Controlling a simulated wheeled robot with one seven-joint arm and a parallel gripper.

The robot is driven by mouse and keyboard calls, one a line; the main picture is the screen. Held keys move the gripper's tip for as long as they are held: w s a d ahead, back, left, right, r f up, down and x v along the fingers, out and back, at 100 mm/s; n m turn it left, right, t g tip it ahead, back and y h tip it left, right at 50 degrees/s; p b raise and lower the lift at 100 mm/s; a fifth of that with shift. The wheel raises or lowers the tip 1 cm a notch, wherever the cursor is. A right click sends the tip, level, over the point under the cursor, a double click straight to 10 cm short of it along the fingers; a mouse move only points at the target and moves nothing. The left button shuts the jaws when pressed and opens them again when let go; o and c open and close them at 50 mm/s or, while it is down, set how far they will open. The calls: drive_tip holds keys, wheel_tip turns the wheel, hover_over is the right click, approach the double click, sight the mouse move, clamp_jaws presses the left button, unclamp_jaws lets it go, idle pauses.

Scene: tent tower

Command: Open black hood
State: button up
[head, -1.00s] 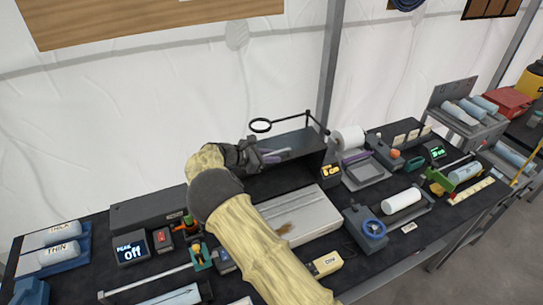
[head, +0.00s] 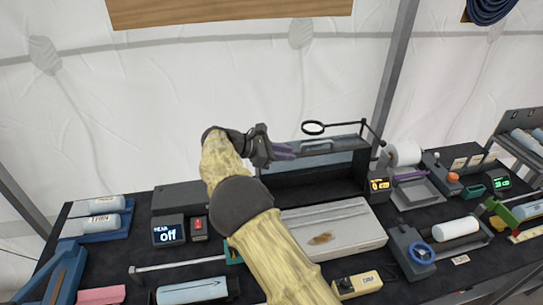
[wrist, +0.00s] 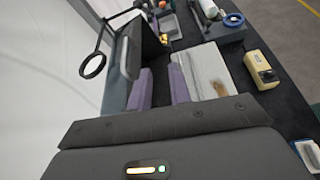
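The black hood (head: 318,170) stands at the back of the table by the tent wall. A bar-like handle (head: 318,147) shows along its top edge, above a blue-grey surface and a dark front recess. I cannot tell for sure how far the hood is open. My gripper (head: 286,151) is at the left end of the hood, near its upper edge. In the wrist view, the two purple fingers (wrist: 161,86) are apart with nothing between them; the hood's grey panel (wrist: 122,75) is just left of them, with no clear contact.
A white tray (head: 360,240) with a brown patch lies before the hood. A black ring on an arm (head: 313,128) stands above the hood. A white roll (head: 403,154) is to the right. Free air lies above the table.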

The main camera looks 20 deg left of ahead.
drive_tip(key=v, duration=0.4)
drive_tip(key=shift+a+b, duration=0.2)
drive_tip(key=shift+b, duration=0.15)
drive_tip(key=shift+d, duration=0.1)
drive_tip(key=c, duration=0.4)
drive_tip(key=d+m+g, duration=0.1)
drive_tip(key=d, duration=0.2)
drive_tip(key=w+d+f+m+g+y, duration=0.1)
drive_tip(key=d, duration=0.2)
drive_tip(key=d+m, duration=0.1)
drive_tip(key=d, duration=0.3)
drive_tip(key=shift+w+d+f+g+y, duration=0.1)
drive_tip(key=shift+w+f+g+y, duration=0.2)
drive_tip(key=shift+w+f+g, duration=0.1)
clamp_jaws()
drive_tip(key=s+d+f+m+g+y, duration=0.2)
drive_tip(key=s+d+m+y, duration=0.3)
drive_tip(key=d, duration=0.4)
drive_tip(key=s+d+f+m+g+y, duration=0.1)
drive_tip(key=s+d+f+m+y, duration=0.1)
drive_tip(key=s+d+m, duration=0.6)
drive_tip(key=s+d+m+y, duration=0.1)
drive_tip(key=s+d+m, duration=0.1)
drive_tip(key=s, duration=0.5)
drive_tip(key=s+d+f+m+t+y, duration=0.1)
drive_tip(key=s+d+m, duration=0.2)
drive_tip(key=s, duration=0.4)
drive_tip(key=shift+d+f+m+y, duration=0.3)
drive_tip(key=shift+m+y, duration=0.1)
drive_tip(key=shift+m, duration=0.4)
